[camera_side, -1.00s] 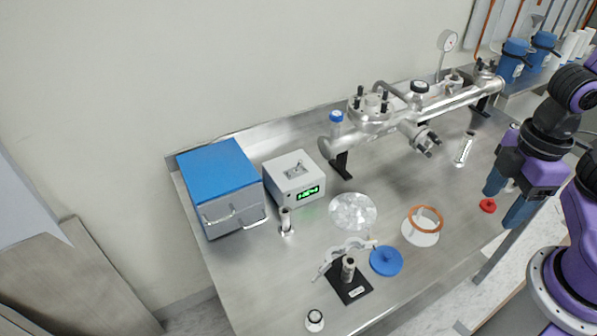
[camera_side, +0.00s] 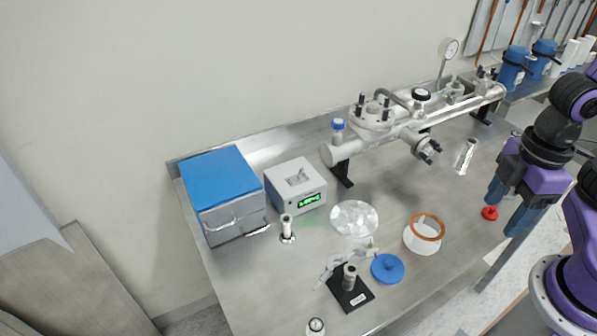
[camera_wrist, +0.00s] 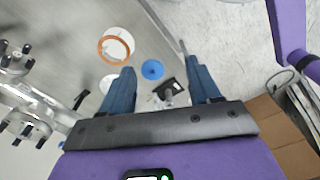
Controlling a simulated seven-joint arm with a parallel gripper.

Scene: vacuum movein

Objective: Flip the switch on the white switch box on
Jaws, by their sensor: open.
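The white switch box (camera_side: 288,199) stands on the steel table, right of a blue-topped box. A switch (camera_side: 297,178) sits on its top face; its position is too small to tell. A green lit display (camera_side: 310,200) shows on its front. My gripper (camera_side: 504,215) is open and empty at the table's right edge, far from the switch box, with a small red knob-like piece (camera_side: 489,213) close by. In the wrist view my two blue fingers (camera_wrist: 165,92) are spread apart, and the switch box is not seen there.
A metal vacuum pipe assembly (camera_side: 400,136) runs along the back. A blue-topped box (camera_side: 222,180) stands at left. A foil disc (camera_side: 354,218), a white ring piece with orange rim (camera_side: 424,234), a blue lid (camera_side: 387,267) and a black-based stand (camera_side: 350,291) lie in front.

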